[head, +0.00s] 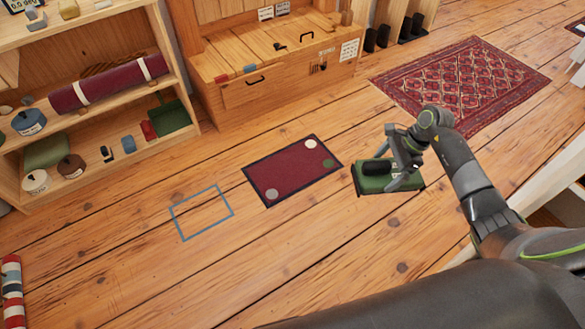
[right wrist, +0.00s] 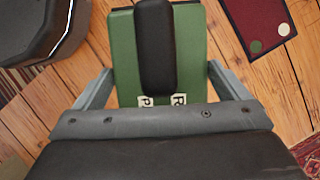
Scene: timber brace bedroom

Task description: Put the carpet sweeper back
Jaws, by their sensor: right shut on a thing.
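The carpet sweeper (head: 372,184) is a green box with a black handle on top, at the right of the mid floor in the head view. In the right wrist view the sweeper (right wrist: 190,72) lies between the grey fingers, with two white letter labels near the palm. My right gripper (head: 397,160) is shut on the sweeper. I cannot tell whether its underside touches the floor. A blue rectangle outline (head: 202,212) is marked on the floor left of a small dark red mat. My left gripper is not in view.
The dark red mat (head: 285,172) with white and green dots lies between the sweeper and the blue outline. Loaded shelves (head: 90,105) stand at the left, and a wooden chest (head: 290,85) at the back. A patterned rug (head: 480,75) lies behind my right arm.

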